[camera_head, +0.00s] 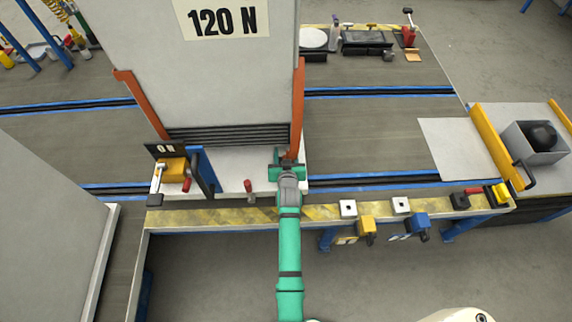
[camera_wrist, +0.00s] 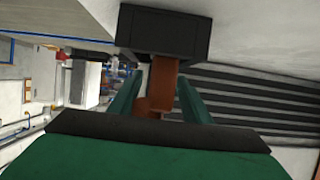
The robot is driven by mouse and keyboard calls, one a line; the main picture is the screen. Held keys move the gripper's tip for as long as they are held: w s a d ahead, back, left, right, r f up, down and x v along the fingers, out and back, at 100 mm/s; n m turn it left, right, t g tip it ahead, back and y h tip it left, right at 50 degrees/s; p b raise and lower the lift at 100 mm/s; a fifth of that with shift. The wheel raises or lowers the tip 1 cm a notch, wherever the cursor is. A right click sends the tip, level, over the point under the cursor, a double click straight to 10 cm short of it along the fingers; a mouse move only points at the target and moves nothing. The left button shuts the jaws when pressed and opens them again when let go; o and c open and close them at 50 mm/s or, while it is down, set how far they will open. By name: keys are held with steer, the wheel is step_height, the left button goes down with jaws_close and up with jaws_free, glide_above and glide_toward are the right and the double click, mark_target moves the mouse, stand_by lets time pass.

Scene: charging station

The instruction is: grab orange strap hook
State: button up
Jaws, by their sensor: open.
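The orange strap (camera_head: 298,98) runs down the right side of the large grey box, and its lower end reaches my gripper (camera_head: 287,166). In the wrist view an orange-brown hook piece (camera_wrist: 163,73) hangs below a black block (camera_wrist: 163,32). The green fingers of my gripper are apart, one on each side of this piece. I cannot tell whether either finger touches it. The lower part of the hook is partly hidden by my gripper body. A second orange strap (camera_head: 141,100) runs along the box's left side.
The grey box (camera_head: 235,75) marked "120 N" stands on the workbench, with dark ribs (camera_head: 230,135) at its base. A small red-handled part (camera_head: 249,187) stands left of my gripper. A yellow device (camera_head: 173,169) sits further left. The bench top (camera_head: 380,125) to the right is mostly clear.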

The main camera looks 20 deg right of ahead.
steer(key=c, duration=1)
jaws_close()
steer(key=shift+r, duration=0.15)
